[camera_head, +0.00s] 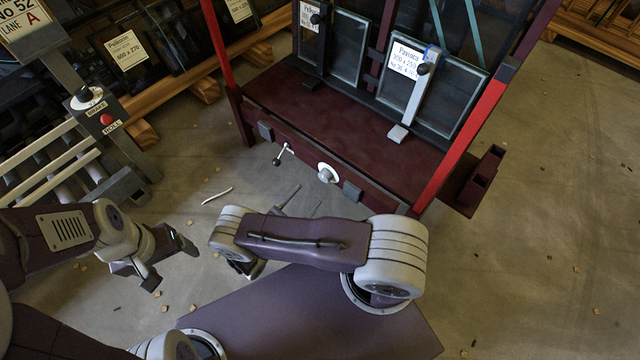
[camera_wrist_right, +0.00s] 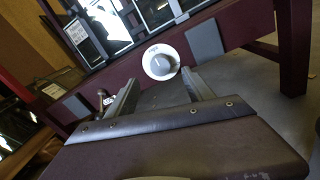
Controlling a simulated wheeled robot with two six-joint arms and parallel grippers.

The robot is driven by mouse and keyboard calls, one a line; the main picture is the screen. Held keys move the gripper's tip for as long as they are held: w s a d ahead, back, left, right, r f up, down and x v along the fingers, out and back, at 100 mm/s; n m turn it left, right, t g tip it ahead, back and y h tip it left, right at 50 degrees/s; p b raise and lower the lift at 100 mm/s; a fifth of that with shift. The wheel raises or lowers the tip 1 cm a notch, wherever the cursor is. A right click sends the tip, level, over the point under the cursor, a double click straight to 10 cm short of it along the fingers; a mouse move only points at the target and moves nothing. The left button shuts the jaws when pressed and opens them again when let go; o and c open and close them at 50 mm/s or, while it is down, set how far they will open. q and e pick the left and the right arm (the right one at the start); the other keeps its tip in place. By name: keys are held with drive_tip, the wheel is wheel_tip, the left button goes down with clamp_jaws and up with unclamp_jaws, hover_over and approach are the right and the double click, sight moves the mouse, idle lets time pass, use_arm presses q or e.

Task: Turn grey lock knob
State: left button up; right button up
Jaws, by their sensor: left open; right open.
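The grey lock knob (camera_head: 327,173) is a pale round dial on the front beam of the dark red frame (camera_head: 335,125). It also shows in the right wrist view (camera_wrist_right: 160,62), face-on with a small mark on it. My right gripper (camera_head: 303,203) is open and empty, just in front of the beam. In the right wrist view its two fingers (camera_wrist_right: 160,82) point at the beam, one on each side below the knob, apart from it as far as I can tell. My left gripper (camera_head: 172,264) is open and empty, low at the left over the floor.
A small lever with a dark ball end (camera_head: 283,153) sticks out of the beam left of the knob. Dark grey pads (camera_head: 352,191) sit on the beam. A roller conveyor with a control box (camera_head: 100,115) stands at the left. Wood chips lie on the floor, which is open at the right.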

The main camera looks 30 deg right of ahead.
sight(323, 178)
drive_tip(key=b+x, duration=0.2)
drive_tip(key=x, duration=0.5)
drive_tip(key=shift+w+d+f+b, duration=0.1)
drive_tip(key=shift+d+f+b, duration=0.05)
drive_tip(key=shift+d+b, duration=0.25)
drive_tip(key=shift+w+d, duration=0.1)
drive_tip(key=shift+d, duration=0.1)
clamp_jaws()
